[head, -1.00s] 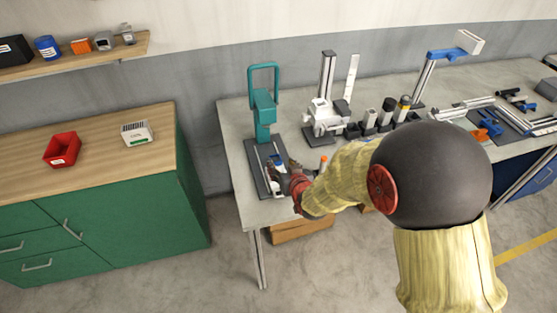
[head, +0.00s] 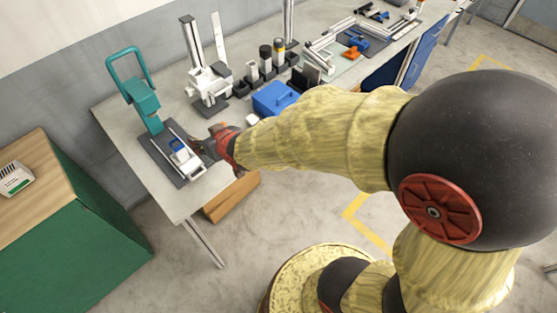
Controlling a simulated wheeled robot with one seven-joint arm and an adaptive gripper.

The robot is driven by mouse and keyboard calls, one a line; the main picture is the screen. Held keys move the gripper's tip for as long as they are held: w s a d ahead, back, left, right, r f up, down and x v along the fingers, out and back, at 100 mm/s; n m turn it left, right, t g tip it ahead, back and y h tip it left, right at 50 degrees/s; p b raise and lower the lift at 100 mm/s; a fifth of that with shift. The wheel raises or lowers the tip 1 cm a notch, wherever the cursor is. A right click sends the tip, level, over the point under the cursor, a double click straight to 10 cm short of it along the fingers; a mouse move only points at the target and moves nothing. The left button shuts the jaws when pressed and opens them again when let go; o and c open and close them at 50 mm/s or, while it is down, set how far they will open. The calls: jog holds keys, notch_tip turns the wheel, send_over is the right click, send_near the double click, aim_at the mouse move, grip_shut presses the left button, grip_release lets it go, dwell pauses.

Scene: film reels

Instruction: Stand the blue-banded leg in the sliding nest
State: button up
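A teal press (head: 143,100) with a loop handle stands at the left end of the bench. In front of it is a dark base plate (head: 160,152) with light rails and a pale sliding nest (head: 188,164). A small blue-topped piece (head: 177,145) shows at the nest; it may be the blue-banded leg, but its shape is too small to tell. My gripper (head: 202,149) is low over the plate, just right of this piece. Its dark fingers are small and partly hidden by the red wrist, so I cannot tell their opening or whether they touch anything.
Several upright cylinders, one with a yellow band (head: 279,47), stand in dark holders behind my arm. A blue box (head: 275,97) lies near my forearm. A white fixture (head: 208,84) stands right of the press. The bench's front-left corner (head: 185,205) is bare.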

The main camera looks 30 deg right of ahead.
jog(key=s+d+r+g, duration=0.1)
jog(key=s+d+r, duration=0.2)
jog(key=s, duration=0.5)
jog(key=s+d+r+m+g+h, duration=0.1)
jog(key=s+d+r, duration=0.3)
jog(key=s, duration=0.5)
jog(key=s+d+r+m+g+h, duration=0.1)
jog(key=s+d+r+g, duration=0.2)
jog(key=s, duration=0.5)
jog(key=shift+s+d+r, duration=0.25)
jog(key=shift+d+r, duration=0.1)
jog(key=shift+r, duration=0.5)
jog(key=shift+f+b, duration=0.55)
jog(key=shift+b, duration=0.05)
